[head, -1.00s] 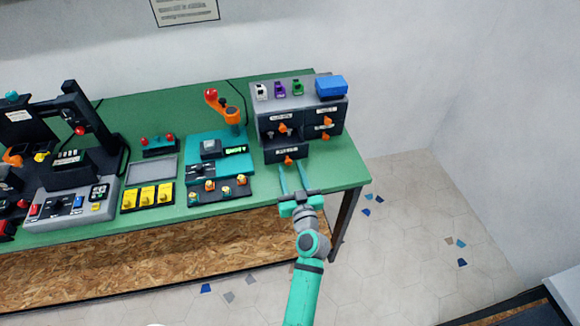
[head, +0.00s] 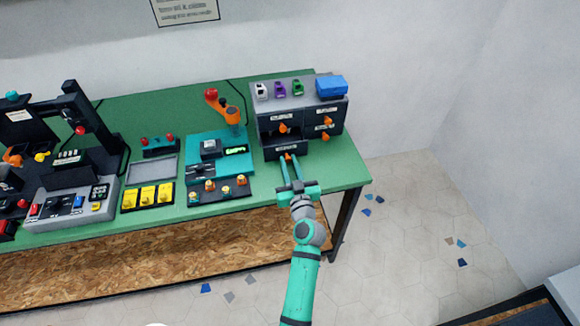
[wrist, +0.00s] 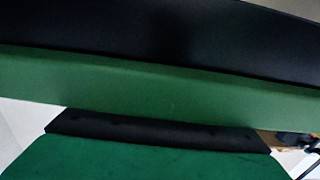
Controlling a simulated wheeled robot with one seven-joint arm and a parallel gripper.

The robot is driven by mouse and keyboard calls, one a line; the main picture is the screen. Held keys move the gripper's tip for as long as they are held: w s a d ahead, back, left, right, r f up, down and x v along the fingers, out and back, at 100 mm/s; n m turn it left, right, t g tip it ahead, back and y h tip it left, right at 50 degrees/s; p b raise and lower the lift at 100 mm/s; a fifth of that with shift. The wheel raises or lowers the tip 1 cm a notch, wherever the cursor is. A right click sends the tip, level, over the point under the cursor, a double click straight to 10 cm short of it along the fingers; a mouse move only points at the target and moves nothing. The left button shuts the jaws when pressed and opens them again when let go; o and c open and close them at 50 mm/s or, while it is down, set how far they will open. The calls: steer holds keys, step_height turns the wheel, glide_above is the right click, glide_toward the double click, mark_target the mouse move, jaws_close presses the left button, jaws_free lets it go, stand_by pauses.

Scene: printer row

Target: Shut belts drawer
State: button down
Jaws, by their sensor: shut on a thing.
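The drawer cabinet (head: 297,103) stands at the right end of the green table. Its lower left drawer (head: 275,154) is pulled out toward me, with a pale label too small to read surely; I take it for the belts drawer. A dark gap shows above it. The other drawers look shut. My gripper (head: 290,162) reaches in from the front, its teal fingers close together at the orange knob (head: 289,156) of the pulled-out drawer, shut on it. The fingertips partly hide the knob. The wrist view shows only dark and green bands, with no knob distinguishable.
A blue box (head: 331,86) and several small coloured items sit on the cabinet top. A teal device (head: 222,160) with an orange arm stands left of the drawer. The green table (head: 345,165) is bare right of the drawer. A wall rises behind.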

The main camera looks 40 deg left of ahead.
steer(key=shift+x, duration=1.5)
steer(key=c, duration=1.6)
jaws_free()
steer(key=shift+o, duration=0.2)
steer(key=v, duration=1.1)
steer(key=shift+a, duration=0.1)
steer(key=shift+c, duration=0.3)
